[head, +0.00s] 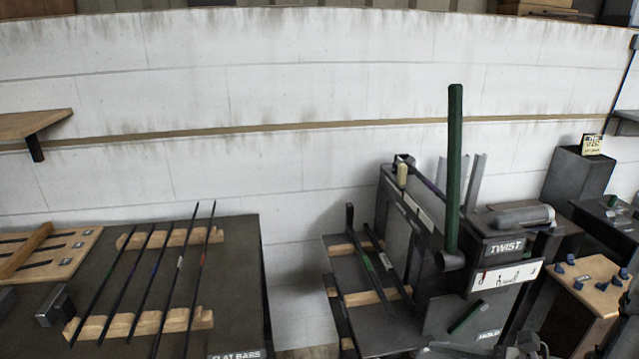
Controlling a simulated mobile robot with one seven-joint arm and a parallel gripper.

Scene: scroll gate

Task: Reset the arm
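A twist machine (425,225) stands right of centre, with a "TWIST" label (506,246) on its right block. Its long green lever arm (454,165) stands nearly upright from a dark round hub (450,261). A short green bar or mark (467,317) shows on the lower front of the machine. I cannot make out my gripper in this view. Grey shapes at the bottom edge, below the machine, are cut off, and I cannot tell what they are.
A dark table (240,270) at left bears several flat bars on notched wooden racks (150,325). Two bars (385,260) lie on a side shelf by the machine. A wooden stand (590,283) with blue pieces is at right. A gap separates table and machine.

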